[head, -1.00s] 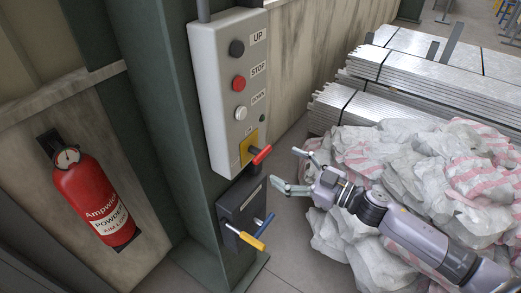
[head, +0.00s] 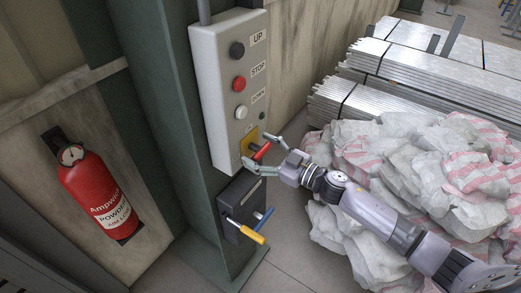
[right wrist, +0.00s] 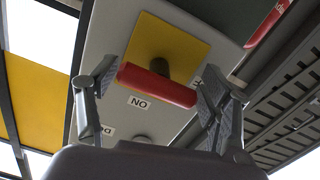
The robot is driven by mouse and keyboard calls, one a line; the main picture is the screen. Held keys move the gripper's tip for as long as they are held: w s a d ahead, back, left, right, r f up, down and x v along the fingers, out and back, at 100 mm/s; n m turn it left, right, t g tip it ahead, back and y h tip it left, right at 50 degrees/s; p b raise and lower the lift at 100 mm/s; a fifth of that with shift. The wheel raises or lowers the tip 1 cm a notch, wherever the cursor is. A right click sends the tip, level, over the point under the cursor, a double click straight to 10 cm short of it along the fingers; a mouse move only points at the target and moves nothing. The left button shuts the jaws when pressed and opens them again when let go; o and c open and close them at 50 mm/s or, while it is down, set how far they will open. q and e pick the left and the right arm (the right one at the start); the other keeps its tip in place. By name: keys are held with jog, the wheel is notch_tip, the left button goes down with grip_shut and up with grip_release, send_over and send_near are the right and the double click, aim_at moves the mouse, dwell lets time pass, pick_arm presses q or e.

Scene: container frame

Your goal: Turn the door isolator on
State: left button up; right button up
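The door isolator is a red bar handle (head: 263,151) on a yellow plate (head: 248,140), at the bottom of the grey control box (head: 213,90). In the right wrist view the red handle (right wrist: 157,86) lies crosswise, slightly tilted, on a dark stem in front of the yellow plate (right wrist: 150,42). An "ON" label (right wrist: 139,103) shows beside it. My right gripper (head: 257,150) is open, with one finger near each end of the handle; I cannot tell whether either finger touches it. My left gripper is not in view.
Buttons labelled UP, STOP and DOWN sit higher on the box. Below it, a dark box (head: 232,207) carries a yellow-handled (head: 246,231) and a blue-handled lever. A fire extinguisher (head: 98,195) hangs at left. White sacks (head: 400,165) and stacked metal planks (head: 400,100) lie at right.

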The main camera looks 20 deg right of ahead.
jog(key=c, duration=0.9)
jog(key=shift+n, duration=0.3)
jog(key=n, duration=0.3)
jog(key=shift+f+n, duration=0.1)
jog(key=shift+n, duration=0.3)
jog(key=n+b, duration=0.1)
jog(key=n, duration=0.3)
jog(key=shift+f+n+b, duration=0.1)
jog(key=shift+n+b, duration=0.2)
jog(key=n+b, duration=0.1)
jog(key=n, duration=0.3)
jog(key=shift+s, duration=0.1)
jog(key=n+b, duration=0.1)
jog(key=n, duration=0.3)
jog(key=shift+f+n+b, duration=0.1)
jog(key=shift+n+b, duration=0.2)
jog(key=shift+b, duration=0.1)
jog(key=shift+n, duration=0.3)
